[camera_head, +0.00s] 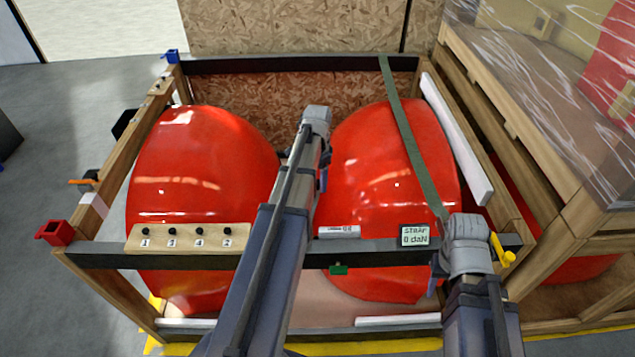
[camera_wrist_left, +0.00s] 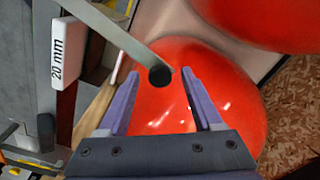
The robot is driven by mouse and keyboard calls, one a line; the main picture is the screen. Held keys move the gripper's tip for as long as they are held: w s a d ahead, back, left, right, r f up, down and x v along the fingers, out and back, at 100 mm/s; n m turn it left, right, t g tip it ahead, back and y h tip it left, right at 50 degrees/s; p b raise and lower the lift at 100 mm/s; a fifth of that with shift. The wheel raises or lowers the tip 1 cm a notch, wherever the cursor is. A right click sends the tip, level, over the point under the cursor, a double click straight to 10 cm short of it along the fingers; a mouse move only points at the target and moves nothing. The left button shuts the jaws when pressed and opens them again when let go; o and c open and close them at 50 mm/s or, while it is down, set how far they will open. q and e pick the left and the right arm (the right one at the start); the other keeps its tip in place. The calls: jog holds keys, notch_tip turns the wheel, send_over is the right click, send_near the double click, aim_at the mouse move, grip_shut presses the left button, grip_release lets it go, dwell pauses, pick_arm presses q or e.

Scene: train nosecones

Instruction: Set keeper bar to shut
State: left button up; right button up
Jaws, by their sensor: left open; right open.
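A grey flat bar (camera_wrist_left: 115,33) with a black round end (camera_wrist_left: 160,76) crosses the left wrist view from the top left; it appears to be the keeper bar. Its black end is between my left gripper's fingertips, and I cannot tell whether they touch it. My left gripper (camera_wrist_left: 160,80) is open, pointing toward a red nosecone (camera_wrist_left: 235,100). In the head view my left arm hides the middle of the crate, and I cannot make out the bar there. My right gripper, largely hidden behind its own wrist, is at the crate's front right corner, open.
The crate's dark front rail (camera_head: 375,254) carries a board with numbered knobs (camera_head: 187,237), a white label block (camera_head: 339,232) and a strap display (camera_head: 414,236). A green strap (camera_head: 407,135) crosses the right nosecone (camera_head: 365,165). A wrapped wooden crate (camera_head: 575,205) stands close at right.

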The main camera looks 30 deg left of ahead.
pick_arm(q)
jog(key=shift+c, duration=0.3)
grip_shut()
dwell(1.1)
